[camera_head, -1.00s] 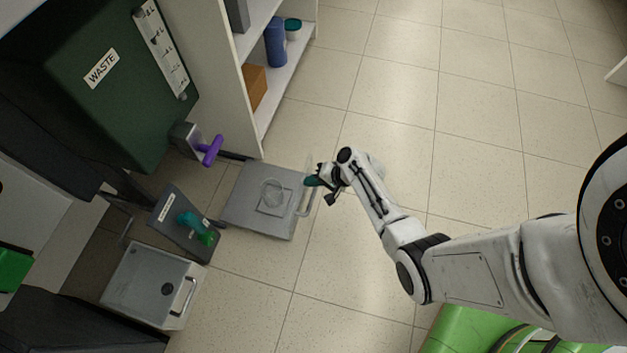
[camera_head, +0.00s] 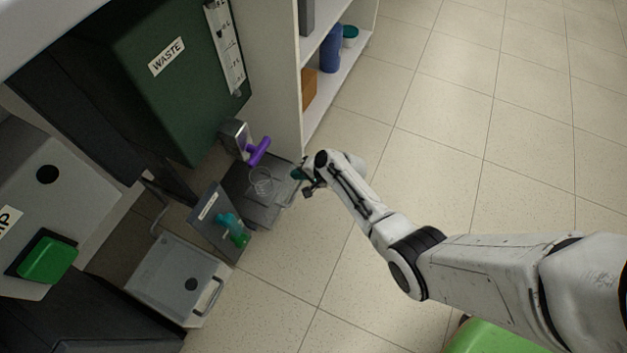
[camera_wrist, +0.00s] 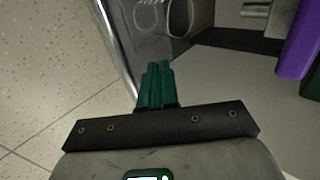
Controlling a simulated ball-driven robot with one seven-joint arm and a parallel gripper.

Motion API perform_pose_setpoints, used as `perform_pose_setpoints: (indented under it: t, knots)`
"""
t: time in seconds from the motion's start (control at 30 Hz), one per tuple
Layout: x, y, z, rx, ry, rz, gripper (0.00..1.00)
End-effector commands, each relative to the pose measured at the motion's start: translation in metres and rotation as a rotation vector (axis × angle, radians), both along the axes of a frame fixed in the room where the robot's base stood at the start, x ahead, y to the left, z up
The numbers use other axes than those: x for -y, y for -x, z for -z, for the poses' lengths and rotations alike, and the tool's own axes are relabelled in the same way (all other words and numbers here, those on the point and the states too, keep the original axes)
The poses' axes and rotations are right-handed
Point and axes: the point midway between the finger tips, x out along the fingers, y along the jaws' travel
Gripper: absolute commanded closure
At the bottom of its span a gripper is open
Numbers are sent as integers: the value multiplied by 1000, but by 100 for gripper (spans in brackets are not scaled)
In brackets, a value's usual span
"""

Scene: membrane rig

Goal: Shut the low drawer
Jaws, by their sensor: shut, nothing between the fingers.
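The low drawer (camera_head: 262,212) is a flat grey tray near the floor, still partly out from beneath the dark green waste tank. A clear round vessel (camera_head: 261,181) stands in it. A bar handle (camera_head: 291,194) runs along its right end. My gripper (camera_head: 298,174) is at that end, by the handle. In the wrist view the teal fingers (camera_wrist: 157,82) are together with nothing between them, close beside the shiny handle bar (camera_wrist: 116,48). I cannot tell whether they touch it. The drawer's inner end is hidden under the tank.
A purple-handled valve (camera_head: 259,151) hangs over the drawer. A sloped panel with teal and green handles (camera_head: 207,213) stands at its left front. A grey box with a handle (camera_head: 170,280) is lower left. A white shelf (camera_head: 312,100) is behind.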

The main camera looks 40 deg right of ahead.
Motion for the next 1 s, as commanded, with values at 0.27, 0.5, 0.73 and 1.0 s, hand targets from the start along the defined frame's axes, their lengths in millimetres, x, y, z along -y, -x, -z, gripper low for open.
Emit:
perform_pose_setpoints:
  t: [0.27,0.5,0.73,1.0]
  knots:
    - [-10,-26,1,0,1,-1,100]
    - [-12,-32,0,1,1,0,100]
    - [-12,-34,-1,5,3,-1,100]
    - [-14,-31,-2,6,2,-2,100]
